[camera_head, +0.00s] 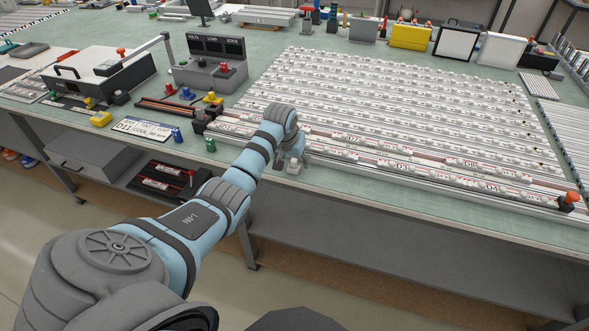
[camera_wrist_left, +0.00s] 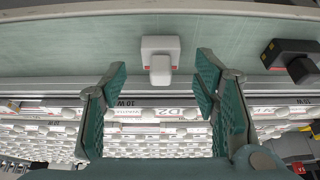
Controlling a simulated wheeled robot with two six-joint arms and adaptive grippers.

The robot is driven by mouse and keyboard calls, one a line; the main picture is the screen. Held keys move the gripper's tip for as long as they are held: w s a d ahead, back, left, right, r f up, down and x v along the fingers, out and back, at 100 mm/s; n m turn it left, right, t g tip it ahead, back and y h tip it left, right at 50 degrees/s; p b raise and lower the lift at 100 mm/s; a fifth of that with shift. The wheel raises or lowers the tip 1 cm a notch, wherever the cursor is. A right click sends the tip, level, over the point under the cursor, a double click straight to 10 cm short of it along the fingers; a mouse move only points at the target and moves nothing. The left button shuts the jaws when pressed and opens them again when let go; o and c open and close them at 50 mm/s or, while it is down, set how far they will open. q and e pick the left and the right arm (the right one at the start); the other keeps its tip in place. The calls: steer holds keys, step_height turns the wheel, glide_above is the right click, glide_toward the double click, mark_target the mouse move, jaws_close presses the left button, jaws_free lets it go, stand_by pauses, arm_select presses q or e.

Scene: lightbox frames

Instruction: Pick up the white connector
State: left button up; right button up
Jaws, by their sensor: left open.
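The white connector (camera_wrist_left: 160,47) is a small white block with a narrower nose, lying on the green bench top just off the metal edge of the rail panel. In the left wrist view it is between and slightly beyond the open fingertips of my left gripper (camera_wrist_left: 162,82), with clear space on both sides; nothing is held. In the head view the connector (camera_head: 293,168) shows small near the front bench edge, just below my left gripper (camera_head: 289,154), whose fingers are mostly hidden by the wrist. My right gripper is not in view.
The panel of rails with several rows of white modules (camera_head: 400,110) fills the bench behind. A black block (camera_wrist_left: 290,55) stands to the right in the wrist view. A label card (camera_head: 146,129) and a control box (camera_head: 211,72) are on the left. The front bench strip is narrow.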

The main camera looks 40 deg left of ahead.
arm_select(q)
steer(key=shift+b+x, duration=0.3)
steer(key=shift+x, duration=0.85)
steer(key=c, duration=1.1)
steer(key=shift+r, duration=0.1)
